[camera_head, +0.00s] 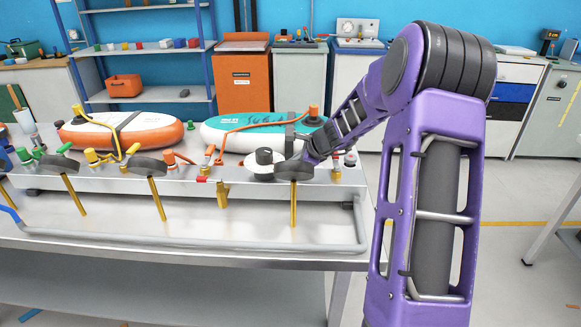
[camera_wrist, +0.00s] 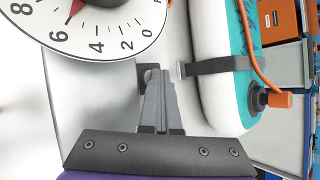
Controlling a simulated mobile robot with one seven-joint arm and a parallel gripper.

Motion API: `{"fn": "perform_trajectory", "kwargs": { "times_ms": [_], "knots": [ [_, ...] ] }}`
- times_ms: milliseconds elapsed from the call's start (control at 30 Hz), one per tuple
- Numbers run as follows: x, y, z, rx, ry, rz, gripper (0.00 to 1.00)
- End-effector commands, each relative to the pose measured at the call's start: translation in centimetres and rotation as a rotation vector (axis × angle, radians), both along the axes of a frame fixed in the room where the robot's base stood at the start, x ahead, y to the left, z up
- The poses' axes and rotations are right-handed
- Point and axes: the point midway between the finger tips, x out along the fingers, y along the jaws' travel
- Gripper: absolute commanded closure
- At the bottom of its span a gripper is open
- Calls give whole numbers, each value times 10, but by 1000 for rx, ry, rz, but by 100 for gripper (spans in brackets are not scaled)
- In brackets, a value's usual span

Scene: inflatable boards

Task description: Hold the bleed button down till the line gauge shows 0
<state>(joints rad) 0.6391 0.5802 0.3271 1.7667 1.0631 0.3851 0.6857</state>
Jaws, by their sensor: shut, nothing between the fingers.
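The line gauge (camera_wrist: 110,35) is a white round dial with black numerals, cut by the top left edge of the wrist view. Its red needle (camera_wrist: 76,9) points near the 6. In the head view the gauge (camera_head: 262,172) lies on the bench rail, its face too small to read. My gripper (camera_wrist: 160,78) is shut and empty, its fingertips beside the dial. In the head view my gripper (camera_head: 306,158) is largely hidden.
An orange-white board (camera_head: 120,132) and a teal-white board (camera_head: 235,138) lie behind the rail (camera_head: 110,185). Valves, hoses and dark round discs on brass stems (camera_head: 150,166) crowd the rail. The front tabletop (camera_head: 120,235) is mostly clear.

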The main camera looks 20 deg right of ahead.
Motion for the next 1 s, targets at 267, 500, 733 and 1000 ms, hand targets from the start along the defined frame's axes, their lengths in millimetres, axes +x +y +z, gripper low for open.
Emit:
{"fn": "perform_trajectory", "kwargs": {
  "times_ms": [267,500,733,1000],
  "knots": [
    [0,0,-1,0,2,-1,100],
    [-1,0,-1,0,2,0,100],
    [0,0,4,0,2,-1,100],
    [0,0,19,0,2,-1,100]
  ]
}}
